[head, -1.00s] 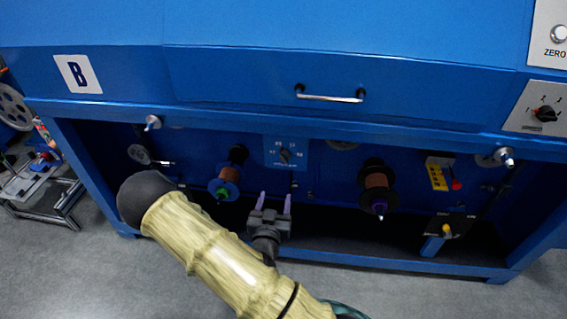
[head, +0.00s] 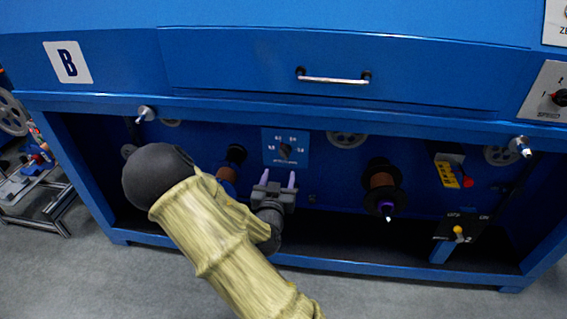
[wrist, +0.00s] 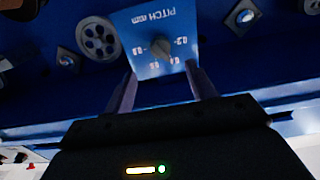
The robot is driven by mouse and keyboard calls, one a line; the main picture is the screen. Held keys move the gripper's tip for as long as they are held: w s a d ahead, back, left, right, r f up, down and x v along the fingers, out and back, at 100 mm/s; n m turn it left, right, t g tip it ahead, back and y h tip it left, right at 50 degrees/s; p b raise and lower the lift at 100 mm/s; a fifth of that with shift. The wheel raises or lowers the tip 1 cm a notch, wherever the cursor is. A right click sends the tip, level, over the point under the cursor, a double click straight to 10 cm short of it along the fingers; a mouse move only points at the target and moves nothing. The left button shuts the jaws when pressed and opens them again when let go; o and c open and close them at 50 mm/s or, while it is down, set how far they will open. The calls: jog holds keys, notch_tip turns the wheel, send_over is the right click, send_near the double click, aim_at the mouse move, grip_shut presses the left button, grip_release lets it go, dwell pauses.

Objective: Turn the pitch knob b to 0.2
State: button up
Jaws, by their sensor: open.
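The pitch knob (head: 285,150) is a small dark knob on a blue plate (head: 272,135) with white numbers, on the recessed back panel of the blue machine marked B. In the wrist view the knob (wrist: 161,48) shows on the plate labelled PITCH (wrist: 148,22), with 0.2 and 0.3 readable beside it. The picture is upside down there, and where the knob points is hard to tell. My gripper (head: 277,181) is open and empty, just below the plate in the head view. Its purple fingers flank the plate's near edge in the wrist view (wrist: 163,90), and they appear apart from the knob.
A copper spool (head: 382,181) is to the right and another (head: 228,172) is partly behind my arm. An overhanging blue edge with a drawer handle (head: 334,79) is above. A yellow-knobbed switch (head: 459,231) is at lower right.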

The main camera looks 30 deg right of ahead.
aim_at(284, 156)
jog(key=b+x, duration=0.1)
jog(key=x, duration=0.9)
jog(key=shift+b, duration=0.3)
jog(key=c, duration=1)
